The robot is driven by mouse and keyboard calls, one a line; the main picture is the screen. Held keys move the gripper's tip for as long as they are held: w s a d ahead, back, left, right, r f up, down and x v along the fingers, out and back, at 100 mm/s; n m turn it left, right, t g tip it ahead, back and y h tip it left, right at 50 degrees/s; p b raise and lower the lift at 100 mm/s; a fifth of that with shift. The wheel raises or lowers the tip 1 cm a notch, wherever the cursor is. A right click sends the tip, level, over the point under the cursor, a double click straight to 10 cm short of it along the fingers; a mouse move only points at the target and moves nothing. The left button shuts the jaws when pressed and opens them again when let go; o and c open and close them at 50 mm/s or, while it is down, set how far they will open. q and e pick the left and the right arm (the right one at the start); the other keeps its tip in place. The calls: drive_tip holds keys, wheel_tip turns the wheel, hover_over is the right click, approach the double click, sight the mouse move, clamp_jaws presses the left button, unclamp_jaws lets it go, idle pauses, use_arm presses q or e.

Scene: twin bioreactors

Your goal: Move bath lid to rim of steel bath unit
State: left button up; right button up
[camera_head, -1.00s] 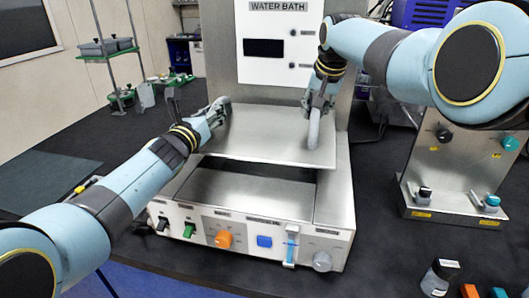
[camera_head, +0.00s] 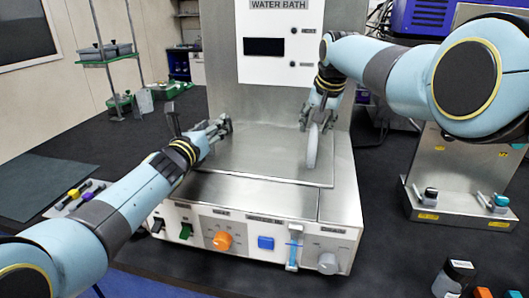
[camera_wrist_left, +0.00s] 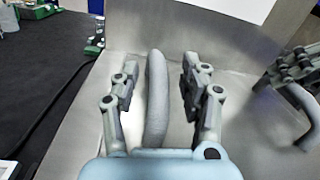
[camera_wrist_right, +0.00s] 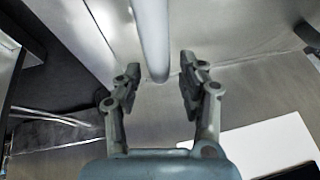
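The bath lid (camera_head: 262,152) is a flat steel plate with two upright grey handles. It lies level over the opening of the steel bath unit (camera_head: 265,196), covering it; I cannot tell whether it touches the rim all round. My left gripper (camera_head: 222,127) is at the left handle, which stands between its parted fingers in the left wrist view (camera_wrist_left: 155,105). My right gripper (camera_head: 318,120) is at the right handle (camera_head: 312,148), which also shows between its parted fingers in the right wrist view (camera_wrist_right: 153,40). Gaps show between fingers and handles.
The water bath panel (camera_head: 280,45) rises behind the lid. A second steel unit (camera_head: 450,180) stands at right. A dark bottle (camera_head: 455,278) stands front right.

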use_arm(q)
drive_tip(key=shift+w+f, duration=0.1)
drive_tip(key=shift+f, duration=0.05)
use_arm(e)
drive_tip(key=shift+w+a+f, duration=0.1)
drive_tip(key=shift+w+f, duration=0.05)
use_arm(q)
drive_tip(key=shift+s+a, duration=0.1)
drive_tip(key=shift+s, duration=0.5)
hover_over(191, 177)
drive_tip(key=shift+w, duration=0.1)
use_arm(e)
drive_tip(key=v, duration=1.2)
use_arm(q)
drive_tip(key=shift+f, duration=0.1)
